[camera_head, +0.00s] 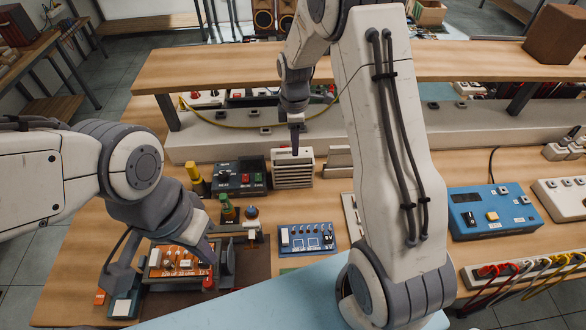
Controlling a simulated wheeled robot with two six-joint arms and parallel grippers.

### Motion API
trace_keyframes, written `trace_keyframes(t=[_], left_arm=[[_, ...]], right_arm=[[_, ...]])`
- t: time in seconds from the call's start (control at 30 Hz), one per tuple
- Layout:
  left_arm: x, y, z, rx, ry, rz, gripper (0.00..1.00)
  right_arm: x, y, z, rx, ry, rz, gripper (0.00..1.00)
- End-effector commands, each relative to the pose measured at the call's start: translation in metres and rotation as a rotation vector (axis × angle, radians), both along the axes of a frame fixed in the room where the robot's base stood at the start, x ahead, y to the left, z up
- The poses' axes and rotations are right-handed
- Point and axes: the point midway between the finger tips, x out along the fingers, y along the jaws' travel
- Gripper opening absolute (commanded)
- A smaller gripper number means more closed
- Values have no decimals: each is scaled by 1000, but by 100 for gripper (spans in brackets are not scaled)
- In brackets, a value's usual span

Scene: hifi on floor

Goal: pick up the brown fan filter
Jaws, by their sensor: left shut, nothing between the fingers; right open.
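A beige box with a slatted front (292,174) stands on the workbench below the shelf. It looks like the fan filter, though its colour is pale rather than clearly brown. My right gripper (295,147) points down at the top of this box, seen nearly edge-on. It is open, and I cannot tell whether its fingers touch the box. My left gripper (208,281) is shut and empty, low at the front left beside an orange-brown circuit board (178,261).
A black control box (238,178) stands just left of the slatted box. A blue board (307,238) lies in front, a blue instrument (493,211) to the right. The wooden shelf (220,70) overhangs behind. My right arm hides part of the bench.

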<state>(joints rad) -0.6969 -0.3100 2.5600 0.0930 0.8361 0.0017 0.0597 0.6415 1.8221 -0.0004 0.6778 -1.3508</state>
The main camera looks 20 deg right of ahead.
Motion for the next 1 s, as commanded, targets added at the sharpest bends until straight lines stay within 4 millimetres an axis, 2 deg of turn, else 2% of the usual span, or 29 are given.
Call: trace_keyframes(t=[0.27, 0.4, 0.67, 0.7, 0.83, 1.0], left_arm=[[0, 0, 22, 0, 0, 1, 0], [0, 0, 24, 0, 0, 1, 0], [0, 0, 24, 0, 0, 1, 0], [0, 0, 24, 0, 0, 1, 0], [0, 0, 24, 0, 0, 1, 0], [0, 0, 24, 0, 0, 1, 0]], right_arm=[[-3, 5, -30, 1, 6, 1, 52], [-2, 5, -48, 0, 3, 0, 52], [-2, 5, -54, 0, 0, -1, 52], [-2, 5, -54, 0, 0, -1, 49], [-2, 5, -53, 0, 0, -1, 0], [-2, 5, -53, 0, 0, -1, 0]])
